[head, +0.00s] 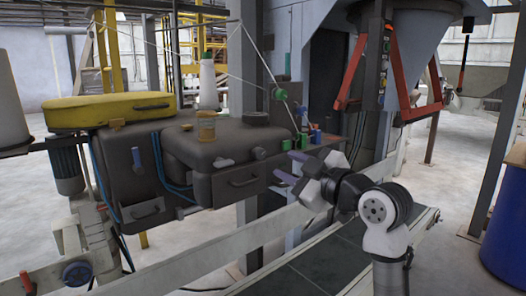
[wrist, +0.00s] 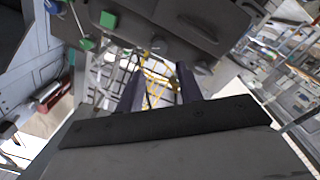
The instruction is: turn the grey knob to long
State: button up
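The grey knob (head: 258,153) appears as a small round knob on the front of the dark grey machine head (head: 205,190), above its right-hand handle. In the wrist view a round grey knob (wrist: 158,45) shows on the machine's face, beyond the fingertips. I cannot read any label or setting beside it. My gripper (head: 283,166) is just right of the machine front in the head view. Its two purple-grey fingers are apart with nothing between them; they also show in the wrist view (wrist: 158,78). The fingers appear clear of the knob.
Green parts (head: 286,145) and a blue part (head: 316,136) stick out near my fingers. A black handle (head: 243,183) is below the knob. A conveyor belt (head: 310,265) runs below my arm. A blue drum (head: 505,235) stands at the right.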

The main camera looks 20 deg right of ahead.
aim_at(262, 154)
jog(key=p+x, duration=0.2)
jog(key=x, duration=0.7)
jog(key=shift+w+f+p, duration=0.1)
jog(key=shift+w+p, duration=0.1)
jog(key=shift+p, duration=0.15)
jog(key=shift+c, duration=0.5)
jog(key=c, duration=0.6)
jog(key=m+p, duration=0.1)
jog(key=m, duration=0.4)
jog(key=shift+m, duration=0.3)
jog(key=m+p, duration=0.1)
jog(key=m, duration=0.2)
jog(key=shift+p, duration=0.35)
jog(key=shift+d+m+g+p, duration=0.1)
jog(key=shift+m+g+p, duration=0.4)
jog(key=shift+m, duration=1.1)
